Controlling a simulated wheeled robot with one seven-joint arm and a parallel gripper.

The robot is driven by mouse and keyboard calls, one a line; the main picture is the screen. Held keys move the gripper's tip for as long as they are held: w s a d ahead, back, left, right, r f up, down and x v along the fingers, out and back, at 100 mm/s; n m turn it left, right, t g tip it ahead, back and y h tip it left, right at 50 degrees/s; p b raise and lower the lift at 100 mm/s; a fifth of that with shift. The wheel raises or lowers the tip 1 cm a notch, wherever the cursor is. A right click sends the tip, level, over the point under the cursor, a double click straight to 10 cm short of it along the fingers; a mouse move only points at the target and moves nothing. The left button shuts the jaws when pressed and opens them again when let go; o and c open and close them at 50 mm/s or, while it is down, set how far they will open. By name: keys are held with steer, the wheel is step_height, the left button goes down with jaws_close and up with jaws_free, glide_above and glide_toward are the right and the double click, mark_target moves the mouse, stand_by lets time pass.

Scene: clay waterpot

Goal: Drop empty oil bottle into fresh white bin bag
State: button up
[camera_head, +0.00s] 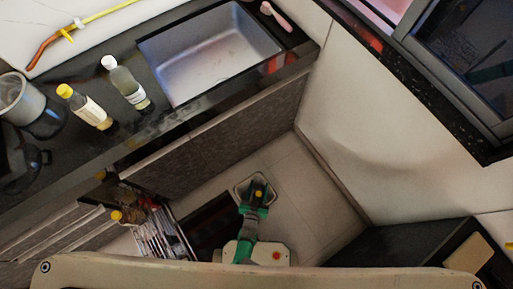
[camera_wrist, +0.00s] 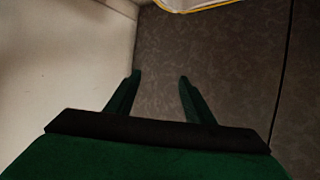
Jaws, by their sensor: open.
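My gripper (camera_wrist: 160,80) is open and empty, its two green fingers apart with only a dark floor or panel surface between them. In the head view my gripper (camera_head: 258,190) is low over the floor, in front of a pale, rounded-square shape (camera_head: 240,181); I cannot tell if this is the bin. A white edge with a yellow rim (camera_wrist: 195,5), possibly the bin bag, shows at the top of the wrist view. A yellow-capped bottle (camera_head: 88,108) and a white-capped clear bottle (camera_head: 126,83) stand on the counter, away from my gripper. I cannot tell which is empty.
The dark counter (camera_head: 195,108) has a metal sink (camera_head: 212,55) and a grey container (camera_head: 30,105). Below it, an open rack (camera_head: 165,235) holds another yellow-capped bottle (camera_head: 128,217). Pale floor (camera_head: 320,205) is clear to the right of my arm. A dark unit (camera_head: 400,245) stands lower right.

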steer(key=v, duration=1.1)
steer(key=shift+w+d+r, duration=0.1)
